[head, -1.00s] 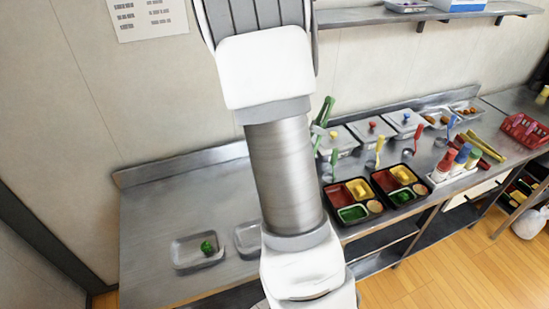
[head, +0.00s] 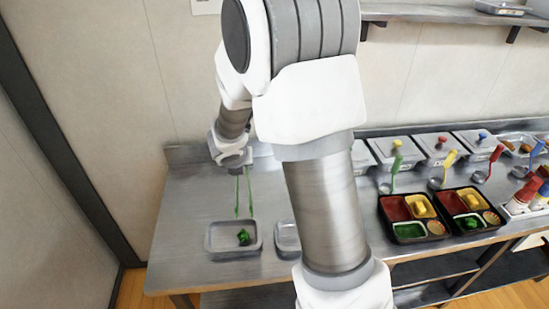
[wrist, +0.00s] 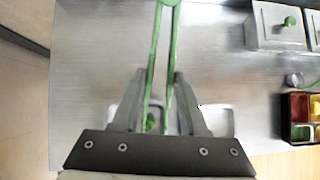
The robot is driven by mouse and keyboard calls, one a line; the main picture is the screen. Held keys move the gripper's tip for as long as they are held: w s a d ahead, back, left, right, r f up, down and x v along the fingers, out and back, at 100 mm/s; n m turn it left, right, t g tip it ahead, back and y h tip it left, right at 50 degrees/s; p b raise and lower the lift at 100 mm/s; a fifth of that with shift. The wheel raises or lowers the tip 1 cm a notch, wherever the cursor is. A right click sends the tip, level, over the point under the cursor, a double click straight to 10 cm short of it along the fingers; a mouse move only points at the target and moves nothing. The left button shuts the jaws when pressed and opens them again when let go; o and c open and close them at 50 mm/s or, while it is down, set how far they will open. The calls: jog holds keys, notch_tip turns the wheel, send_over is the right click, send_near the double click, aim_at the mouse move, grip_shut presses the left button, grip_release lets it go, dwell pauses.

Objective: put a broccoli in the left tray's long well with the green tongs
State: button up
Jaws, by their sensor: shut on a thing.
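My gripper (head: 236,162) is shut on the green tongs (head: 237,192), which hang down with their two arms apart. In the wrist view the tongs (wrist: 173,45) run between my gripper's fingers (wrist: 158,85). A green broccoli (head: 243,237) lies in a shallow metal pan (head: 222,250) at the left of the counter. The tongs' lower ends are by the pan's back edge, apart from the broccoli in the picture. The broccoli also shows in the wrist view (wrist: 150,122). The left tray (head: 388,222) is black, with red, yellow and green wells, to the right of my arm.
A second metal pan (head: 287,238) stands right of the first, partly hidden by my arm. Another black tray (head: 448,212) stands right of the left tray. Lidded steel containers (head: 400,150) and ladles (head: 390,178) are behind. The counter's left end (head: 190,205) is clear.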

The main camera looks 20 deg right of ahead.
jog(key=shift+a+f+n, duration=0.3)
jog(key=shift+a, duration=0.5)
jog(key=shift+f, duration=0.15)
notch_tip(320, 180, down, 3)
jog(key=b, duration=0.3)
jog(key=shift+r, duration=0.2)
jog(key=shift+o, duration=0.8)
jog(key=shift+f, duration=0.1)
jog(key=shift+f+b, duration=1.6)
jog(key=shift+b, duration=0.1)
